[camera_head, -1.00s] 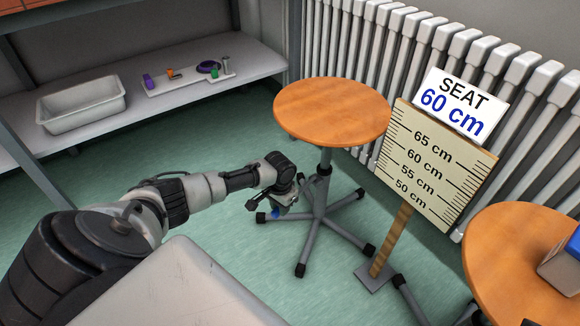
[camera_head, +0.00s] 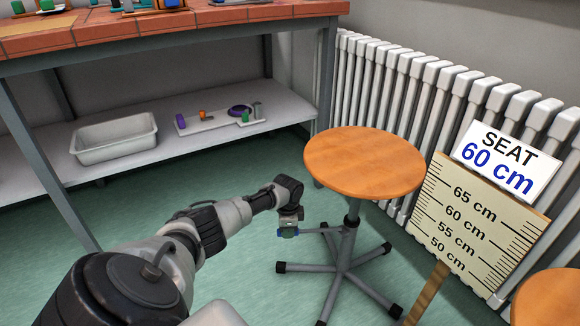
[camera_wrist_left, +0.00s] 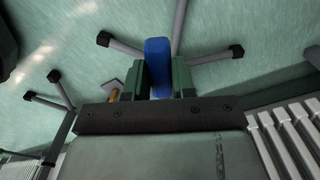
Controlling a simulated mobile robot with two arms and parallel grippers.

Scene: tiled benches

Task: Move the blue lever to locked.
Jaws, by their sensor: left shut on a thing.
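The blue lever (camera_wrist_left: 158,65) is upright between the fingers of my left gripper (camera_wrist_left: 155,80) in the left wrist view, and the gripper is shut on it. In the head view my left gripper (camera_head: 289,229) is below and left of the round wooden seat (camera_head: 365,162) of a stool, beside its post (camera_head: 350,222). Small blue parts show at the gripper there. The lever's root and any locked mark are hidden or too small to tell. My right gripper is not in view.
A board with a height scale (camera_head: 472,222) and a sign (camera_head: 505,160) reading "SEAT 60 cm" stands right of the stool. A second wooden seat (camera_head: 550,300) is at the lower right. A radiator (camera_head: 400,90) lines the wall. A white bin (camera_head: 115,138) is on the low shelf.

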